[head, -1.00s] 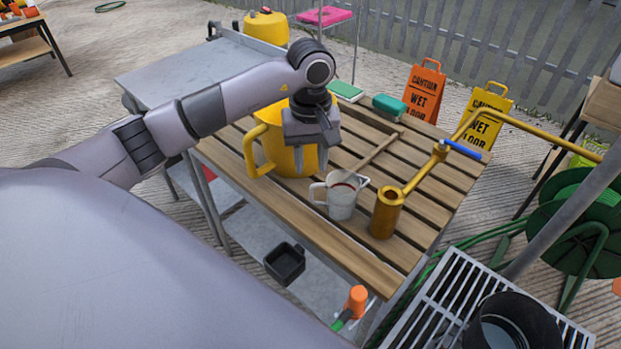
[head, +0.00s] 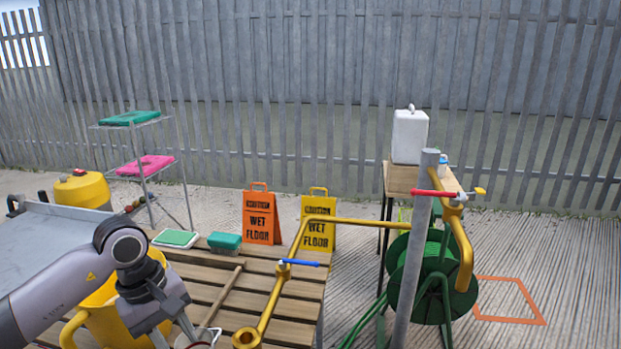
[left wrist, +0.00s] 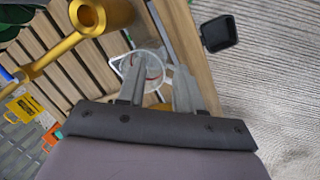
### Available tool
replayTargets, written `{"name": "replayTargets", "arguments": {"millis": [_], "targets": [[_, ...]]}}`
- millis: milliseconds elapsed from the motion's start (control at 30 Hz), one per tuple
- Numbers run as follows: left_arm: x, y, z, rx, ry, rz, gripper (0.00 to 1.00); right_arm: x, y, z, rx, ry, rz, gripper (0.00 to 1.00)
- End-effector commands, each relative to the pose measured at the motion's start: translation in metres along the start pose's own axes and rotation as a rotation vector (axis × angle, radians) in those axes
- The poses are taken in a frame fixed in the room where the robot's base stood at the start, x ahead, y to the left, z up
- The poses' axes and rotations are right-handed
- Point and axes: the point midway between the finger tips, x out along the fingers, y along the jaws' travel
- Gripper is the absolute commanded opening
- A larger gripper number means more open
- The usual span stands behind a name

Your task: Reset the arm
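My left arm comes in from the left in the head view. Its gripper (head: 176,338) hangs low over the slatted wooden table, in front of the yellow bucket (head: 100,325), with its tips near the bottom edge. In the left wrist view the left gripper (left wrist: 160,72) has its two fingers apart with nothing held between them. A pale cup with a red line (left wrist: 156,66) lies beyond the fingers, partly hidden by them; I cannot tell the distance. My right gripper shows in neither view.
A gold pipe with a blue-handled valve (head: 274,300) rises from the table's right side. A green brush block (head: 224,241) lies at the table's back. Wet-floor signs (head: 262,215) stand behind. A green hose reel (head: 420,275) stands right. A black container (left wrist: 217,34) is below the table.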

Motion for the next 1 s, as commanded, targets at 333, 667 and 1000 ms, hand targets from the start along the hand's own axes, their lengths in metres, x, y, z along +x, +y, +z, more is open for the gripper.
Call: {"name": "replayTargets", "arguments": {"millis": [333,667,1000], "targets": [[0.009,0.086,0.129,-0.245,-0.544,0.489,0.35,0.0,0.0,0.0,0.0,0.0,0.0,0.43],[-0.058,0.128,0.185,-0.71,-1.17,0.793,0.35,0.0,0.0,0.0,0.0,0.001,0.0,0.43],[-0.113,0.123,0.145,-1.361,-1.827,0.922,0.35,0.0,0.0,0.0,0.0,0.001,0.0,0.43]]}}
